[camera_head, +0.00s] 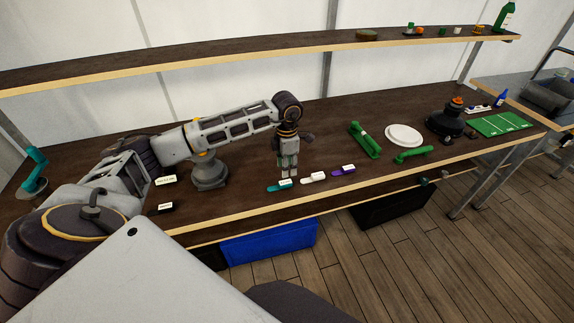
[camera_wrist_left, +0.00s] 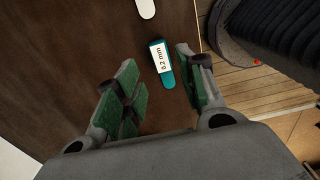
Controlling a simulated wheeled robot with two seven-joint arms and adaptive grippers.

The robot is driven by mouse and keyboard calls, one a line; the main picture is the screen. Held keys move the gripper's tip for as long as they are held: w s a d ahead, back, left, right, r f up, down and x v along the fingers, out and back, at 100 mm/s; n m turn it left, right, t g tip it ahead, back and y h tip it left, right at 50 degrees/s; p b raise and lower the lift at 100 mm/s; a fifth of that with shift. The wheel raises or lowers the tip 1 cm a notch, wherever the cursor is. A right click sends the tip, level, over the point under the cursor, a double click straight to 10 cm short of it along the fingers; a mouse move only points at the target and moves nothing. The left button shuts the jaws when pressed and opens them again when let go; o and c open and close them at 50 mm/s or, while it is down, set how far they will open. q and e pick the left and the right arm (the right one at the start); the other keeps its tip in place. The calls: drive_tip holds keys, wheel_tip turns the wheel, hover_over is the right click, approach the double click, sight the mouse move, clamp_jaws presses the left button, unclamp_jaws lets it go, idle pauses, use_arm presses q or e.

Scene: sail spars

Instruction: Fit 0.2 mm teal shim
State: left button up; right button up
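A teal shim (camera_head: 280,187) lies flat near the front edge of the dark bench. In the left wrist view this teal shim (camera_wrist_left: 168,78) bears a white label reading "0.2 mm". My left gripper (camera_head: 289,174) points down just behind the shim in the head view. In the left wrist view the gripper (camera_wrist_left: 158,80) is open, its green-padded fingers apart and empty. The shim shows beyond the fingers, nearer the right one; I cannot tell the height gap. My right gripper is in neither view.
A white shim (camera_head: 312,178) and a purple shim (camera_head: 342,171) lie to the right of the teal one. Further right are a green fixture (camera_head: 365,142), a white plate (camera_head: 404,135) and a green bar (camera_head: 413,155). A black labelled piece (camera_head: 159,209) lies left. A shelf (camera_head: 235,52) runs above.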

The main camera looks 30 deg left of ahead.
sight(287, 182)
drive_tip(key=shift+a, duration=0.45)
use_arm(q)
drive_tip(key=shift+f+b, duration=1.25)
drive_tip(key=shift+f, duration=1.2)
drive_tip(key=shift+f+b, duration=0.85)
drive_tip(key=shift+f, duration=0.75)
drive_tip(key=shift+r, duration=0.1)
clamp_jaws()
drive_tip(key=shift+r+p, duration=0.65)
drive_tip(key=shift+r, duration=0.4)
drive_tip(key=shift+r+p, duration=0.75)
drive_tip(key=shift+r, duration=0.7)
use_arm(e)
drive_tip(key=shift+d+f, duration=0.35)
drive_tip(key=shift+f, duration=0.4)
